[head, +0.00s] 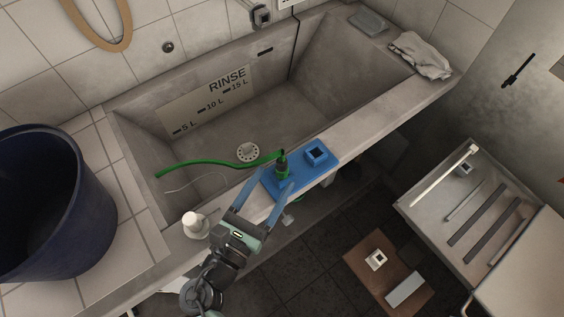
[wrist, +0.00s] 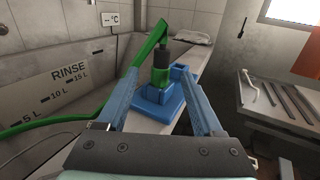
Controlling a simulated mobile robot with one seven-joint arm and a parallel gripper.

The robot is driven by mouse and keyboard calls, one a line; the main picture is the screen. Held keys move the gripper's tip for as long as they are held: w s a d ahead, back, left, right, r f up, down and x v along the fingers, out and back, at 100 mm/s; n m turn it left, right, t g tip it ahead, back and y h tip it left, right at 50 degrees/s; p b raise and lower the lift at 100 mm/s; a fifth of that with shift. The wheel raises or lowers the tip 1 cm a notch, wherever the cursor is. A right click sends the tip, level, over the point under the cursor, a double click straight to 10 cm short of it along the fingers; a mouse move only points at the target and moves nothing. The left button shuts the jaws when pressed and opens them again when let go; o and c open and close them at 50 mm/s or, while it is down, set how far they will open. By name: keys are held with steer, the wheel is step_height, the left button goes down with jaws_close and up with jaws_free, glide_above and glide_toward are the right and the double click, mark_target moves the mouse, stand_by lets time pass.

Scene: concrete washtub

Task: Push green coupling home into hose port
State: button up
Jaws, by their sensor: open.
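The green coupling (head: 282,168) stands upright on the left part of a blue base (head: 325,165) on the washtub's front ledge. In the wrist view the green coupling (wrist: 160,75) has a dark collar on top, and a green hose (wrist: 50,122) bends away from it to the left. The hose port is hidden under the coupling, so I cannot tell how deep the coupling sits. My gripper (head: 272,182) is open, with its blue fingers spread on either side of the coupling. In the wrist view my gripper (wrist: 162,88) shows a clear gap between its fingers.
A square blue socket (head: 316,152) rises on the base's right end. The tub basin (head: 215,145) with a drain (head: 248,152) lies behind. A white bottle (head: 195,224) stands left on the ledge, near a dark blue bucket (head: 50,210). A cloth (head: 420,55) lies at the far right.

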steer(key=x, duration=0.7)
steer(key=shift+w+d+r, duration=0.2)
steer(key=shift+w, duration=0.15)
jaws_close()
